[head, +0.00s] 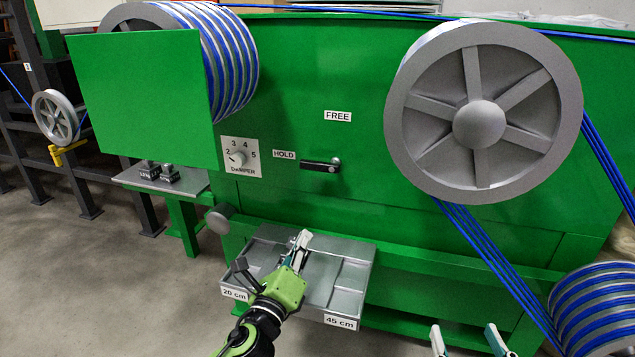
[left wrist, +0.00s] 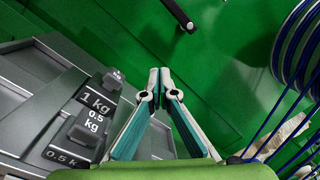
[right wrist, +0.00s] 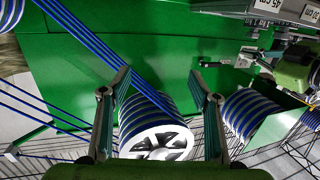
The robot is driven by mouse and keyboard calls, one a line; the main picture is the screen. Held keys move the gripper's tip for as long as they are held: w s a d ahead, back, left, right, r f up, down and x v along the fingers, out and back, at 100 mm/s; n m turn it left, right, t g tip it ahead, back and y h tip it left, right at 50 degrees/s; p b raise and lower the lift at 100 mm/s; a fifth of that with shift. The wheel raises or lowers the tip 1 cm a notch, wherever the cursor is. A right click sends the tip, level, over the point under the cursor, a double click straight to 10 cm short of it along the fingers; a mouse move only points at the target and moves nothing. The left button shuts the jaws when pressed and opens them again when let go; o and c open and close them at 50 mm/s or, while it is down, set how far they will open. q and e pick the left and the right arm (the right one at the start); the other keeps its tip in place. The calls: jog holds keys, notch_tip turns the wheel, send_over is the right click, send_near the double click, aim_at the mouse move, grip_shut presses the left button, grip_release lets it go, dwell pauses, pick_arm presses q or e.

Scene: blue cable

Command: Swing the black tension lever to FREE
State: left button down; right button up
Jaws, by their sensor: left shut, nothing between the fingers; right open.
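The black tension lever (head: 318,166) sits on the green machine front. It lies level from its pivot on the right, its free end pointing left at the HOLD label (head: 284,154). The FREE label (head: 338,116) is above the pivot. Part of the lever shows at the top of the left wrist view (left wrist: 178,14). My left gripper (head: 303,238) is shut and empty, below the lever and over the grey tray, apart from the lever. My right gripper (head: 463,332) is open and empty at the bottom of the head view, low and right of the lever.
The grey tray (head: 350,275) juts out below the lever. Weights (left wrist: 98,98) show in the left wrist view. A damper dial (head: 237,156) is left of the lever. A large grey wheel (head: 420,150) and taut blue cables (head: 475,240) stand to the right.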

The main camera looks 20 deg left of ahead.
aim_at(321, 164)
pick_arm(q)
jog(key=w+a+r+m, duration=0.1)
jog(key=m, duration=0.2)
jog(key=w+a+r+m+t, duration=0.1)
jog(key=w+m, duration=0.1)
jog(key=w+a+r+m, duration=0.1)
jog(key=w+m, duration=0.1)
jog(key=m, duration=0.1)
jog(key=shift+w+a+r+m, duration=0.1)
jog(key=shift+a+r+m, duration=0.05)
jog(key=shift+r+m, duration=0.2)
jog(key=shift+w+a+r+m+t, duration=0.15)
jog(key=shift+w+r+m+t, duration=0.1)
jog(key=shift+m+t, duration=0.1)
pick_arm(e)
jog(key=shift+r, duration=0.3)
jog(key=shift+f, duration=0.1)
pick_arm(q)
jog(key=shift+w, duration=0.3)
jog(key=shift+b+x, duration=1)
jog(key=shift+x, duration=3.65)
pick_arm(e)
notch_tip(321, 164, up, 10)
jog(key=s+t+y, duration=0.1)
jog(key=t+y, duration=0.1)
jog(key=t, duration=0.3)
jog(key=shift+s+a+f, duration=0.2)
jog(key=shift+a, duration=0.2)
